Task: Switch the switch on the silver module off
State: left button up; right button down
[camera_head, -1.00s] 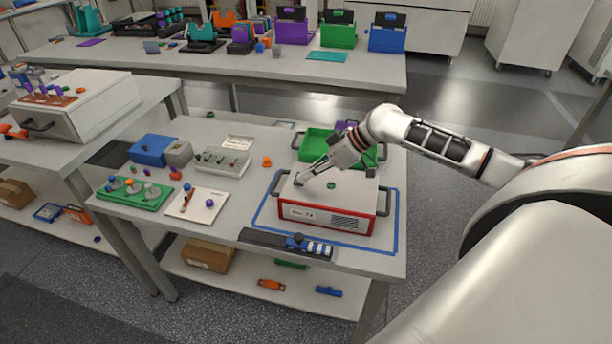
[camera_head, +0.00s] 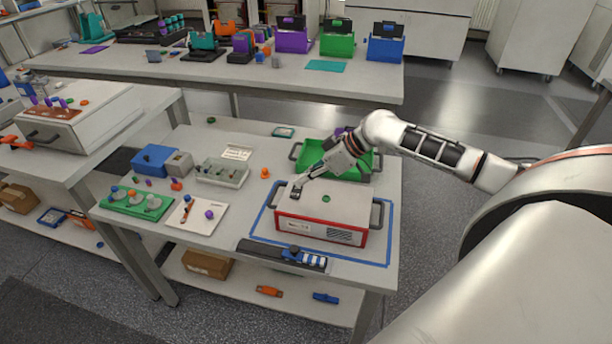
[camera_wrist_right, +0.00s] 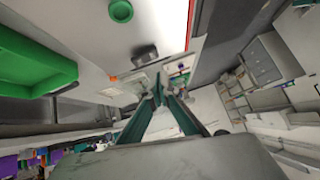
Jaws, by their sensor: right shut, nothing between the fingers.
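A pale box with a red-framed front (camera_head: 349,234) and handles at its sides stands on the table inside a blue outline. A round green button (camera_head: 326,198) is on its top; it also shows in the wrist view (camera_wrist_right: 121,10). I take this box for the silver module, but cannot be sure. My right gripper (camera_head: 297,190) is shut and empty, low over the top's left edge. The wrist view shows its fingertips (camera_wrist_right: 158,96) together, near a dark rounded part (camera_wrist_right: 145,53); I cannot tell whether that is a switch or a handle. My left gripper is not in view.
A green tray (camera_head: 308,158) stands behind the box. A dark strip with blue-and-white parts (camera_head: 283,255) lies along the table's front edge. A grey panel with knobs (camera_head: 222,171), a blue box (camera_head: 150,159) and a green stand (camera_head: 137,204) are to the left.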

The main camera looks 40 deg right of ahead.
jog(key=shift+s+a+r+p, duration=0.1)
jog(key=shift+a+r+p, duration=0.05)
jog(key=shift+r+p, duration=0.45)
pick_arm(q)
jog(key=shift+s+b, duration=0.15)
jog(key=shift+b, duration=0.55)
pick_arm(e)
jog(key=s+a+v, duration=0.1)
jog(key=v, duration=0.8)
jog(key=shift+s+r, duration=0.3)
jog(key=shift+s, duration=0.15)
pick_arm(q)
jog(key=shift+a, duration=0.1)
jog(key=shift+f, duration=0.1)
